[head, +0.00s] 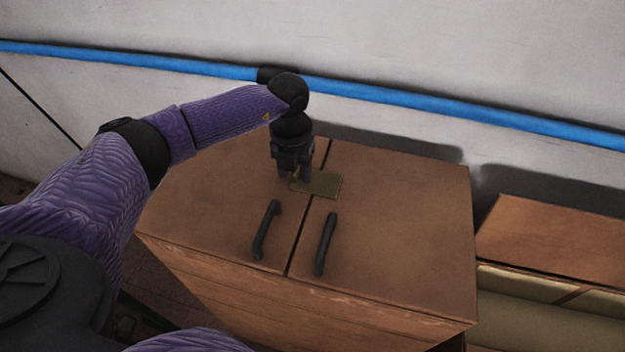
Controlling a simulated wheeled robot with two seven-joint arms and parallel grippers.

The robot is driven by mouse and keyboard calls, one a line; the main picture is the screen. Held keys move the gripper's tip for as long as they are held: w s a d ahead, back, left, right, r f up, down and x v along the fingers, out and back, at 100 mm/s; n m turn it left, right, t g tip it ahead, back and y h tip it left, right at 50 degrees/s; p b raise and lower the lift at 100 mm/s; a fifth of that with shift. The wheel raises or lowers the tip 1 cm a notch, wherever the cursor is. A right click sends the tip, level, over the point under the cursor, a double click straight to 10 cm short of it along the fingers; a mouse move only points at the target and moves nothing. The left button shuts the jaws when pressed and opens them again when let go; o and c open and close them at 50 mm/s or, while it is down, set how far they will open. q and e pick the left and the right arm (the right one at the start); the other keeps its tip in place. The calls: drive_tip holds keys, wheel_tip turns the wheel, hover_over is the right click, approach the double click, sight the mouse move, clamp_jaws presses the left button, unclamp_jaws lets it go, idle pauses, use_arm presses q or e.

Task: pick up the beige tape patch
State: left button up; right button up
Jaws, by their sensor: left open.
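The beige tape patch (325,184) is a small flat olive-beige rectangle on the brown cabinet (405,215). My left gripper (302,178) points down at the patch's left end and is open. The gripper hides part of that end, and I cannot tell whether the fingertips touch it. My right gripper is not in view.
Two black handles, a left one (266,229) and a right one (325,244), stand up from the cabinet in front of the patch. A lower brown unit (555,240) is at the right. A blue stripe (430,99) runs along the pale wall behind. The right panel is otherwise clear.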

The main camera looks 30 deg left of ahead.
use_arm(q)
clamp_jaws()
wheel_tip(320, 180, up, 13)
drive_tip(key=p, duration=0.5)
idle(0.4)
